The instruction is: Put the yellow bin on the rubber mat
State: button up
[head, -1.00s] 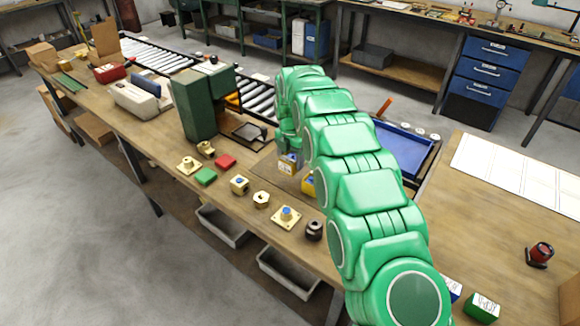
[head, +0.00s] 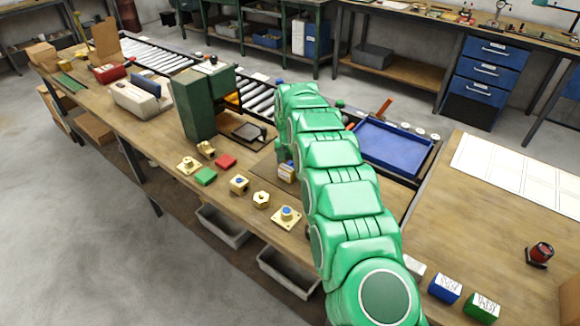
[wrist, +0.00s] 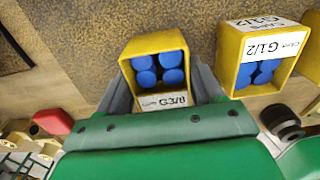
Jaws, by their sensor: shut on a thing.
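A yellow bin labelled G3/8 (wrist: 158,62), with blue round pieces inside, sits between the fingers of my gripper (wrist: 162,84) in the wrist view. The gripper is shut on it. I cannot tell whether its bottom is off the surface. A second yellow bin, labelled G1/2 (wrist: 262,60), stands just right of it, also with blue pieces. A dark speckled patch (wrist: 12,45) at the wrist view's upper left may be the rubber mat; I cannot be sure.
A black ring (wrist: 282,120) lies near the second bin. Brass parts (head: 287,217), a red block (head: 226,161) and a green block (head: 206,176) lie left of my arm. A green machine (head: 197,105) stands behind them. A blue tray (head: 393,147) lies right of the arm.

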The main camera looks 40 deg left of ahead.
jog(key=shift+f, duration=0.25)
jog(key=o, duration=1.1)
jog(key=shift+r, duration=0.1)
jog(key=shift+r, duration=6.1)
